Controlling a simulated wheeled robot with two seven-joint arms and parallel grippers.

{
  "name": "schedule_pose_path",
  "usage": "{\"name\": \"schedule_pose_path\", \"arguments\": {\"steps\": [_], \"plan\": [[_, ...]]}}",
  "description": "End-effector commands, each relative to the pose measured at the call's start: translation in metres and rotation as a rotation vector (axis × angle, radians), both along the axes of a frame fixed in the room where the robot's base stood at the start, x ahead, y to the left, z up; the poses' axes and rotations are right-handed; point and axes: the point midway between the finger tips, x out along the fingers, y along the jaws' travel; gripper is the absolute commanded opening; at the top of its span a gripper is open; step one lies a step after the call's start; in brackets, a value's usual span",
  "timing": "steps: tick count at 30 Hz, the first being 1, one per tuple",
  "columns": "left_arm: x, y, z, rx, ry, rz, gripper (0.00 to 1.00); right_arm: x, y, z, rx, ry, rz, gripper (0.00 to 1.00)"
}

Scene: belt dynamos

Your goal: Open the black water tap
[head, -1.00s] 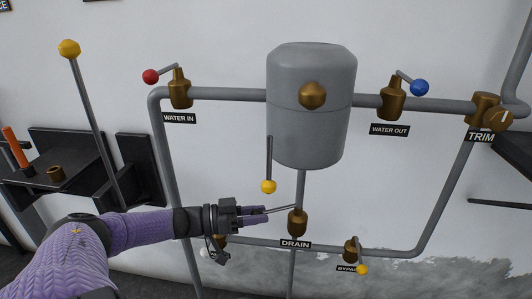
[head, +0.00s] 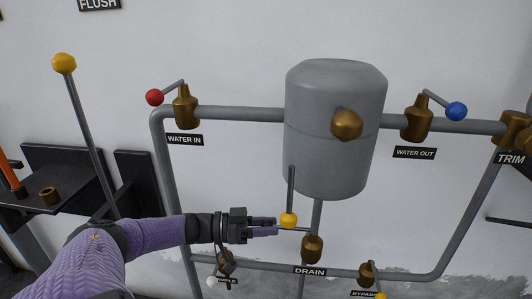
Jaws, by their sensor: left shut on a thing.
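The brass drain valve (head: 312,249) sits on the pipe below the grey tank, above the DRAIN label (head: 310,271). A thin, near-level grey handle (head: 298,229) runs left from its top. My left gripper (head: 273,226) is shut around the outer end of this handle, left of the valve. The fingers hide that end, so no black knob is visible. A yellow ball (head: 288,219) on a rod hanging by the tank overlaps the handle just right of the fingertips; I cannot tell whether they touch. My right gripper is not in view.
The grey tank (head: 335,110) hangs above. A red-knobbed valve (head: 185,107) is upper left and a blue-knobbed valve (head: 417,119) upper right. The bypass valve (head: 367,272) is lower right. A tall yellow-topped lever (head: 81,115) and dark shelf (head: 75,163) stand left.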

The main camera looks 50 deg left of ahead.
Motion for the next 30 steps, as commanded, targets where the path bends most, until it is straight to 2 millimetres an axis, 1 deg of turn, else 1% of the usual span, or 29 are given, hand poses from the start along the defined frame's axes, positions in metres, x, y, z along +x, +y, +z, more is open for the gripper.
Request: {"name": "schedule_pose_path", "arguments": {"steps": [9, 10, 11, 12, 14, 23, 26, 30], "plan": [[0.002, 0.002, 0.003, -0.001, -0.006, 0.007, 0.0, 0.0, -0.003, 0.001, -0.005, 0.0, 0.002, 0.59], [0.002, 0.002, 0.003, -0.001, -0.006, 0.007, 0.43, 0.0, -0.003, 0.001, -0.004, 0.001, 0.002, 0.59], [0.002, 0.002, 0.003, 0.0, -0.006, 0.007, 0.49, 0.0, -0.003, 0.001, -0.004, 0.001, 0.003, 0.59], [0.002, 0.002, 0.003, 0.0, -0.006, 0.006, 0.57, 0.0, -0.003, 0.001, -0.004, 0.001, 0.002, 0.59], [0.001, 0.001, 0.002, 0.0, -0.005, 0.006, 0.7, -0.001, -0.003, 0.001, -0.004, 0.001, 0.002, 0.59], [-0.001, 0.002, 0.002, 0.0, -0.002, 0.005, 0.71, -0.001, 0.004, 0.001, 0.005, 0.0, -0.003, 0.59], [-0.014, 0.011, 0.003, 0.0, -0.001, 0.006, 0.71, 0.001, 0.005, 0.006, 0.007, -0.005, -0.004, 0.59], [-0.045, 0.031, 0.003, 0.002, -0.001, 0.008, 0.71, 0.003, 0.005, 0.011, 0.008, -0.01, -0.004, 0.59]]}}
